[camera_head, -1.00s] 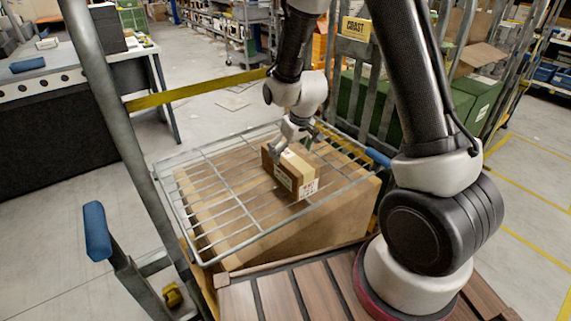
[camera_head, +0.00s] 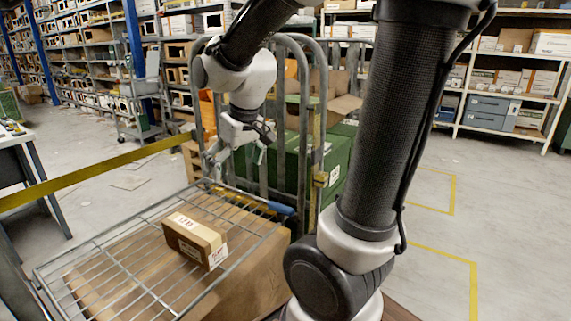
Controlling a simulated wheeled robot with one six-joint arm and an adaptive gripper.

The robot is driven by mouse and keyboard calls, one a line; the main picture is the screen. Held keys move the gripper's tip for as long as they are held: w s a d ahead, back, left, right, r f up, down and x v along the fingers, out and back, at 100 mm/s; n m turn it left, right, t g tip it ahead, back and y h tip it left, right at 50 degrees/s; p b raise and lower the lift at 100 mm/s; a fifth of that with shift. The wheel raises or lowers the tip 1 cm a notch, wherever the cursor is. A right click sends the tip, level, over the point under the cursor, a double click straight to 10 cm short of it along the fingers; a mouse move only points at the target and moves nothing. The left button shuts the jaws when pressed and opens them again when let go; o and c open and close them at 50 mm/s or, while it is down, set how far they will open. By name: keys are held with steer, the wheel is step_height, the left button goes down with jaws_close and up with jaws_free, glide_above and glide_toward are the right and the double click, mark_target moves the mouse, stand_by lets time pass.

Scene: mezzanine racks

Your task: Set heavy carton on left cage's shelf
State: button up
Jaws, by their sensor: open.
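A small brown carton (camera_head: 194,240) with pale tape and a printed label lies on the wire shelf (camera_head: 110,245) of the cage. The shelf's bars show around it on all sides. My gripper (camera_head: 212,160) is open and empty. It hangs above and beyond the carton, near the shelf's far edge, and is clear of the carton. The fingertips are partly hard to tell against the cage bars behind.
A large brown box (camera_head: 262,277) stands under the wire shelf. A yellow strap (camera_head: 95,172) runs across at the left. Another cage (camera_head: 313,120) with green crates (camera_head: 297,165) stands behind my arm. Open floor lies right.

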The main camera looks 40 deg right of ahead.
steer(key=s+d+r+m, duration=0.1)
steer(key=s+d+r, duration=0.1)
steer(key=s, duration=0.5)
steer(key=s+d+r, duration=0.2)
steer(key=s, duration=0.6)
steer(key=shift+s+d+r+m+h, duration=0.2)
steer(key=shift+s+r+m+h, duration=0.1)
steer(key=shift+r+m, duration=0.1)
